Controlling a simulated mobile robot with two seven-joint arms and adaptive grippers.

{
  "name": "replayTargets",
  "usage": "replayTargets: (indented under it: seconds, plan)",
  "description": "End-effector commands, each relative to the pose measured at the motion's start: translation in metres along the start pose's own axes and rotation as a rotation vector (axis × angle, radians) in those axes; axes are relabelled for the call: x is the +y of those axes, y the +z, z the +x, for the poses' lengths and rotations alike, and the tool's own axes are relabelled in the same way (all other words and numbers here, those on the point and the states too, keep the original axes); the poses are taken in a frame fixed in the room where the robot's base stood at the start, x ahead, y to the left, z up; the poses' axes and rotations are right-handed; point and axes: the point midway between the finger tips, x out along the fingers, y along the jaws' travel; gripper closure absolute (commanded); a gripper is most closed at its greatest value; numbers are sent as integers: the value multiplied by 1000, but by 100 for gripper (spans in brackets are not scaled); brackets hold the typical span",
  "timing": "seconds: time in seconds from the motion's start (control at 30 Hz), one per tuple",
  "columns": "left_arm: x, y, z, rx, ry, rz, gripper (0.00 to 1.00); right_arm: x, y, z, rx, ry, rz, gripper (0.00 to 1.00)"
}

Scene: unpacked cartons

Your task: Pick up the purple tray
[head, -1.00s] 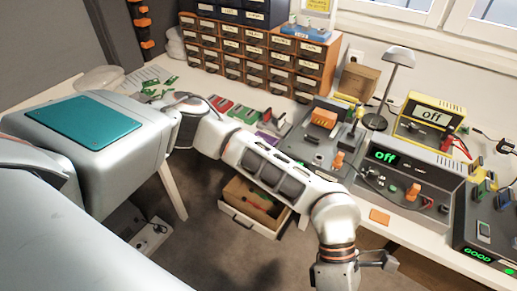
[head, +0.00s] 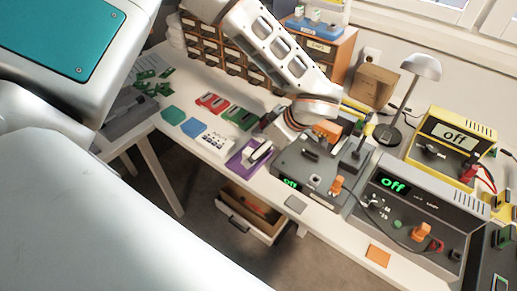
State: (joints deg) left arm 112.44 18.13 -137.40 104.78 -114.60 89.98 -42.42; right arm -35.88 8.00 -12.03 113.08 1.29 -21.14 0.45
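The purple tray (head: 238,163) lies flat near the front edge of the white bench, left of a dark grey device. My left arm comes down over the bench from the top, and its wrist is just right of the tray. My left gripper (head: 257,153) is at the tray's right part, low over it, and covers some of it. Its fingers are small and partly hidden, so I cannot tell whether they are apart or touch the tray. My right gripper is not in view.
Red (head: 212,103) and green (head: 239,117) trays lie behind the purple one, and teal pieces (head: 173,115) and a white patterned piece (head: 216,139) to its left. Grey instruments (head: 420,205) and a lamp (head: 421,68) stand to the right. An open drawer (head: 246,218) is below the bench edge.

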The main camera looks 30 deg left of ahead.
Motion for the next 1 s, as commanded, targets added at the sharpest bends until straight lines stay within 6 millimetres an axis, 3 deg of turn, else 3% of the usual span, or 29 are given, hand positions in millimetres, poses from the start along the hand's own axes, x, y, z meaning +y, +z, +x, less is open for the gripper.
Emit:
replayTargets:
  seconds: [0.27, 0.7, 0.93, 1.0]
  plan:
    - [-1, 0, 26, 0, -2, 1, 0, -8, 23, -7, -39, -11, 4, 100]
    - [-5, -1, 76, 0, -2, 0, 0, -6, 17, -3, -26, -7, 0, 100]
    - [-4, -2, 77, -1, -1, 0, 0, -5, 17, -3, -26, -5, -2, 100]
    - [-4, -2, 77, -1, -1, 0, 18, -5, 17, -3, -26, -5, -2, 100]
